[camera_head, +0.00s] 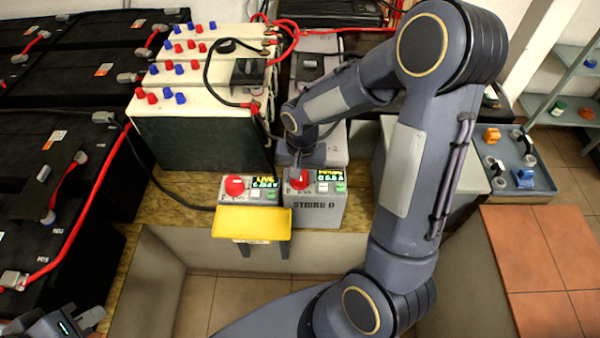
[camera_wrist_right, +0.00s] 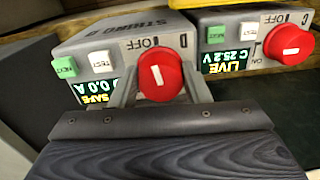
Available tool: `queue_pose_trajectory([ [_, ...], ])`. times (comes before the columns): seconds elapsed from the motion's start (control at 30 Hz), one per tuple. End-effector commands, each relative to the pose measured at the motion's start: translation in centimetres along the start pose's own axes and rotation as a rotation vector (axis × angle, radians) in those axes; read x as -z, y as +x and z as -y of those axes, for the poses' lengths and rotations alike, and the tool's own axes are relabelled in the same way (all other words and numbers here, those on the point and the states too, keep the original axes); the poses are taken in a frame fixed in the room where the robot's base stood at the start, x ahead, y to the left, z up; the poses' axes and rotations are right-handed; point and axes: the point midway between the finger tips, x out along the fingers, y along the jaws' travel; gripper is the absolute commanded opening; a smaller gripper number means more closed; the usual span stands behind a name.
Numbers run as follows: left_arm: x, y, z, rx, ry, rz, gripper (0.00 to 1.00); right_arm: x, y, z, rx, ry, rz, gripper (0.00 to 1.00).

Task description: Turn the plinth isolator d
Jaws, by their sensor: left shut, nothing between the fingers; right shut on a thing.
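The plinth isolator D is a grey box marked STRING D (camera_head: 318,207) on the wooden plinth. Its red knob (camera_wrist_right: 160,75) sits between the fingers of my right gripper (camera_wrist_right: 160,88), which is shut on it. In the right wrist view the knob's white mark runs up and down, towards the word OFF. The box's display (camera_wrist_right: 92,91) reads SAFE and 0.0 A. In the head view my right gripper (camera_head: 301,172) reaches the knob from above and partly hides it. My left gripper (camera_head: 91,318) is shut and empty at the bottom left.
A similar isolator C (camera_wrist_right: 246,30) stands beside D; its display reads LIVE C 25.2 V and its knob mark lies crosswise. A yellow tray (camera_head: 253,221) is in front of it. Black batteries (camera_head: 75,180) with red cables fill the left. A blue-grey tray (camera_head: 517,172) is at right.

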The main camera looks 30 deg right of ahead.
Motion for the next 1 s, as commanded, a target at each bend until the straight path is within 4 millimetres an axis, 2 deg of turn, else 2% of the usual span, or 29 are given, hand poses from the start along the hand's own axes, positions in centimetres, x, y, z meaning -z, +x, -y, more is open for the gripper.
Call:
queue_pose_trajectory([
  [1.0,0.8,-1.6,-0.7,0.0,0.0,0.0,0.0,0.1,-0.2,-0.1,0.001,-0.948,0.028,0.2],
])
